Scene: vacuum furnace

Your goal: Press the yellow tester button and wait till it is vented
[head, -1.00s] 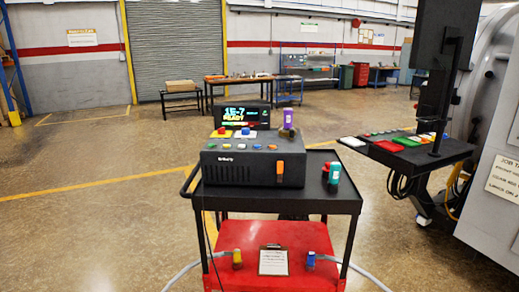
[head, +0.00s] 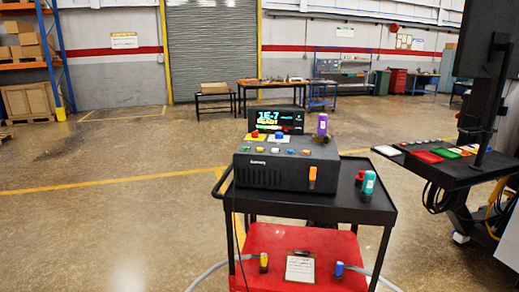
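The tester (head: 272,168) is a dark box on top of a black and red cart, right of the middle of the head view. Its raised screen (head: 277,120) reads "1E-7" and "READY" in lit letters. A row of small coloured buttons runs along its sloped front panel. A red knob and a blue knob stand on plates behind the row. An orange lever (head: 312,177) is on the front face. Neither of my grippers shows in the head view.
The cart's black top (head: 365,211) also holds a teal bottle (head: 369,185) and a red item. A purple-topped object (head: 322,125) stands at the tester. A console shelf (head: 450,160) juts in at right. Floor at left is clear.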

